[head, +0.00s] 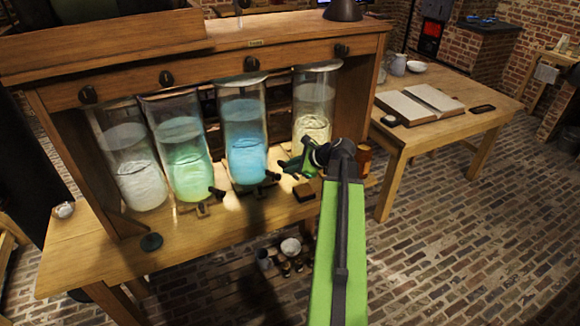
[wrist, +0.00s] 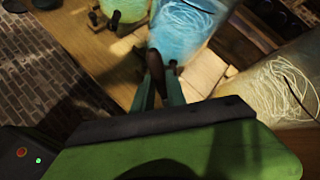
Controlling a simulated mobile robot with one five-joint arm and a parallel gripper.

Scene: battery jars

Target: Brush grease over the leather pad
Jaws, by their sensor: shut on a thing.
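My gripper (head: 297,166) is over the bench in front of the right-hand jars. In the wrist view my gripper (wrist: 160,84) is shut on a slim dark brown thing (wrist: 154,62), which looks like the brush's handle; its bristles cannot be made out. A small brown block (head: 304,191), possibly the leather pad, lies on the bench just below my gripper in the head view. In the wrist view a pale tan flat piece (wrist: 204,67) lies just right of the fingertips. I cannot tell whether the brush touches it. Grease cannot be made out.
Several glass jars stand in the wooden frame, among them a blue one (head: 245,140) and a pale yellow one (head: 312,110) close behind my gripper. An amber jar (head: 364,160) stands to the right. A side table (head: 425,136) holds an open book.

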